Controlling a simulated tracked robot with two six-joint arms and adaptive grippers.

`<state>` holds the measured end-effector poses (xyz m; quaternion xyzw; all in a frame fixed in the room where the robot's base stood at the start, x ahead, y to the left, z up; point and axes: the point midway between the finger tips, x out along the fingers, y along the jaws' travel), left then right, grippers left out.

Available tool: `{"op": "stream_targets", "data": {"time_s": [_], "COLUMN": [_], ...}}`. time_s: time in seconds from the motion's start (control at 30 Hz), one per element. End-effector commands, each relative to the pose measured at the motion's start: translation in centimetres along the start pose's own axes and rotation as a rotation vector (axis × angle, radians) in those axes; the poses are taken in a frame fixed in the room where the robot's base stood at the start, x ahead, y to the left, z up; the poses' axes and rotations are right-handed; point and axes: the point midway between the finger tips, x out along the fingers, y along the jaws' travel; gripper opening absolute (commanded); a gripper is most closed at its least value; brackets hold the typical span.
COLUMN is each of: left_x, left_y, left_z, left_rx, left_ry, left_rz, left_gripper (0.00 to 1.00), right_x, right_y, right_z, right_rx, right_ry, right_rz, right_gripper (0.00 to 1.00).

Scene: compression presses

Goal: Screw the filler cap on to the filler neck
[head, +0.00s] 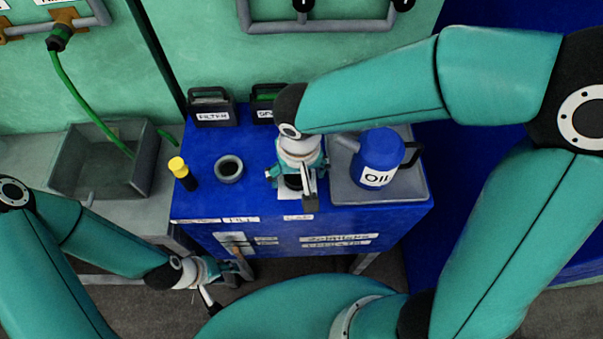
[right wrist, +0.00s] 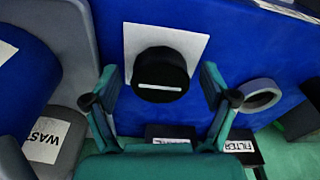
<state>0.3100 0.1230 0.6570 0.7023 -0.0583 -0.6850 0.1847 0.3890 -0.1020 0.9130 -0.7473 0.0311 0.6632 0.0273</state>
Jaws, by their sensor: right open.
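The black filler cap (right wrist: 162,75), with a white line across its top, sits on a white square (right wrist: 190,42) on the blue cabinet top. In the head view the cap (head: 293,182) is mostly hidden by my right gripper (head: 302,190). That gripper points down over it; in the right wrist view its open fingers (right wrist: 160,100) stand apart on either side of the cap's near edge, with no clear contact. The filler neck (head: 229,168), a grey ring with a dark opening, is left of the cap, uncovered; it also shows in the wrist view (right wrist: 262,94). My left gripper (head: 208,298) hangs low before the cabinet, jaws unclear.
A blue oil can (head: 377,160) stands on a grey tray (head: 405,192) right of the cap. A yellow-topped black marker-like object (head: 183,174) stands left of the neck. A black filter box (head: 211,108) is behind. A grey bin (head: 75,180) is further left.

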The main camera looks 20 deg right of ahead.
Motion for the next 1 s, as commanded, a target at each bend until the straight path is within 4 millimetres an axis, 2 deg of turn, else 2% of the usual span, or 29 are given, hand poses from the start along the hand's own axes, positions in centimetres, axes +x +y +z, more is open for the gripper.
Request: {"op": "stream_targets", "data": {"time_s": [0.23,0.6,0.67,1.0], "left_x": [0.0,0.0,0.0,-0.05], "left_y": [0.0,0.0,0.0,0.02], "left_z": [0.0,0.0,0.0,0.0], "left_rx": [0.0,0.0,0.0,0.0], "left_ry": [0.0,0.0,0.0,0.0], "left_rz": [0.0,0.0,0.0,0.0], "left_gripper": [0.4,0.4,0.4,0.4], "right_x": [0.16,0.13,0.12,-0.35], "right_y": [-0.02,-0.04,-0.04,-0.06], "right_z": [-0.01,-0.01,-0.02,-0.12], "right_rx": [-0.001,-0.001,-0.001,0.0], "right_ry": [0.001,0.001,0.001,0.003], "right_rz": [0.0,0.0,0.0,-0.001], "right_gripper": [0.85,0.23,0.15,0.15]}}
